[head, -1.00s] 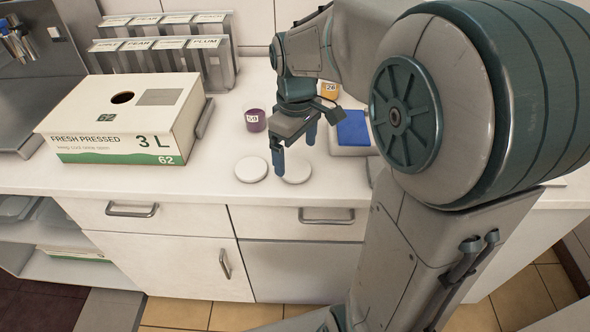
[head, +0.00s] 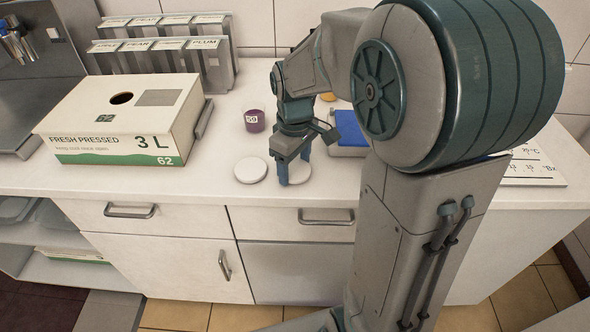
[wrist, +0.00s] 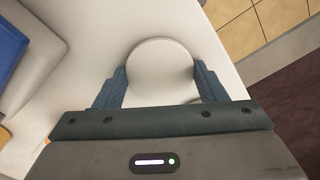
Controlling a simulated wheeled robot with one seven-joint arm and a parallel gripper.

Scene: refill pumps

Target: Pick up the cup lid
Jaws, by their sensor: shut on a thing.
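Two white round lids lie on the counter in the head view. The left lid (head: 251,170) is free. The right lid (head: 299,175) is at my gripper (head: 291,176), which points down with a finger on either side of it. In the wrist view the right lid (wrist: 160,68) sits between the two fingertips of my gripper (wrist: 160,84). My gripper is shut on this lid. The lid appears to be at counter level; I cannot tell whether it touches the counter. The fingers hide part of it in the head view.
A purple cup (head: 254,121) stands behind the lids. A blue-topped block (head: 349,131) stands to the right, partly behind my arm. A juice box (head: 120,118) stands at the left, with labelled dispensers (head: 165,55) behind it. The counter's front edge (head: 180,199) is close to the lids.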

